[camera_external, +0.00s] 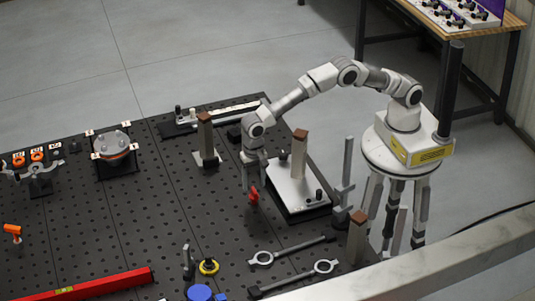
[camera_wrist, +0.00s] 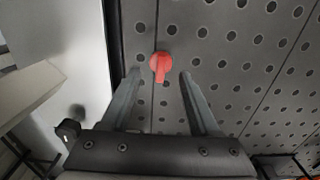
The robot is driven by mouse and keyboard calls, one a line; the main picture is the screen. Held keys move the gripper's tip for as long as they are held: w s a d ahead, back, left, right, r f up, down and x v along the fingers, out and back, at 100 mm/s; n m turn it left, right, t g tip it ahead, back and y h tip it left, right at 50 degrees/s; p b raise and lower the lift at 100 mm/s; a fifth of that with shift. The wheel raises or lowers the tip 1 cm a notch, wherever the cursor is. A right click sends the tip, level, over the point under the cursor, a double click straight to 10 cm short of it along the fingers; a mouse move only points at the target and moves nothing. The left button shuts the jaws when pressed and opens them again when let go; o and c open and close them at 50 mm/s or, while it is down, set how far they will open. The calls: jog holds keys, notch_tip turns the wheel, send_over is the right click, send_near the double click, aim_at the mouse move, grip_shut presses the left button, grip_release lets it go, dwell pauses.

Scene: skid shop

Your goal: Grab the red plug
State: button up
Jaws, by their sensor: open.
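The red plug (camera_external: 254,195) is on the dark perforated table, to the left of the white plate fixture. In the wrist view the red plug (camera_wrist: 160,67) has a round head and a short tab. It shows just beyond and between the fingertips, apart from both. My gripper (camera_external: 249,190) points down above the table at the plug. In the wrist view my gripper (camera_wrist: 160,73) has its two fingers spread, with nothing held between them. The exact height gap between fingertips and plug is hard to tell.
A white plate fixture (camera_external: 292,192) with a brown-topped post stands right of the plug. Another post (camera_external: 205,135) stands behind left. The perforated table (camera_external: 160,205) is clear left of the plug.

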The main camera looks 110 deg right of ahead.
aim_at(254, 189)
jog(key=shift+f+p, duration=0.4)
jog(key=shift+f, duration=2.75)
grip_shut()
